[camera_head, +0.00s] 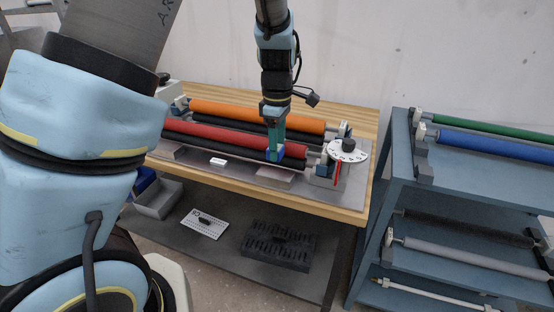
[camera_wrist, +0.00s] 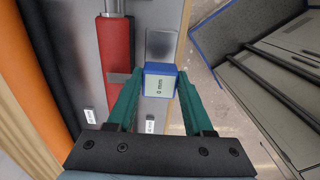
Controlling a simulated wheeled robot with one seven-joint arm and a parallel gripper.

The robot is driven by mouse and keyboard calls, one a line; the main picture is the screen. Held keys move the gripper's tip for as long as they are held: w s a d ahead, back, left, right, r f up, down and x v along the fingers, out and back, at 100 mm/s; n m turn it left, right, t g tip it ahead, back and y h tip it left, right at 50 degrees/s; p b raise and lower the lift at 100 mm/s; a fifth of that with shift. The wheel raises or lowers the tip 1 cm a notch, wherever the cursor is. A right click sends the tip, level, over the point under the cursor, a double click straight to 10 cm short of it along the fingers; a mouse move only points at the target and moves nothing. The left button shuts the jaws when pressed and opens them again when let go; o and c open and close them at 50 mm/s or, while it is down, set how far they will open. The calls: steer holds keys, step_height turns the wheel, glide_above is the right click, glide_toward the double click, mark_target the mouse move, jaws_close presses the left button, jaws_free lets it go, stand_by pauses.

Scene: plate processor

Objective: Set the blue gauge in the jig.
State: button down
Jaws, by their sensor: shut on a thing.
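My gripper (camera_head: 276,147) has teal fingers and is shut on the blue gauge (camera_head: 274,156). In the wrist view, the gauge (camera_wrist: 160,70) is a small blue block with a pale label that seems to read "0 mm", held between the fingertips (camera_wrist: 159,88). In the head view it appears over the front of the roller machine, near the right end of the red roller (camera_head: 205,134). I cannot tell whether it touches anything below. A grey metal block (camera_head: 274,178) lies just in front of it. I cannot tell which part is the jig.
An orange roller (camera_head: 255,117) lies behind the red one. A white dial (camera_head: 348,151) with a red pointer stands at the machine's right end. A small white block (camera_head: 218,161) sits in front. A blue rack (camera_head: 399,165) with several rollers stands right of the wooden table (camera_head: 362,180).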

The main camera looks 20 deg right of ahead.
mark_target(277, 173)
steer(key=shift+f+p, duration=0.4)
steer(key=shift+f, duration=1.85)
steer(key=shift+f, duration=0.25)
steer(key=c, duration=0.6)
jaws_free()
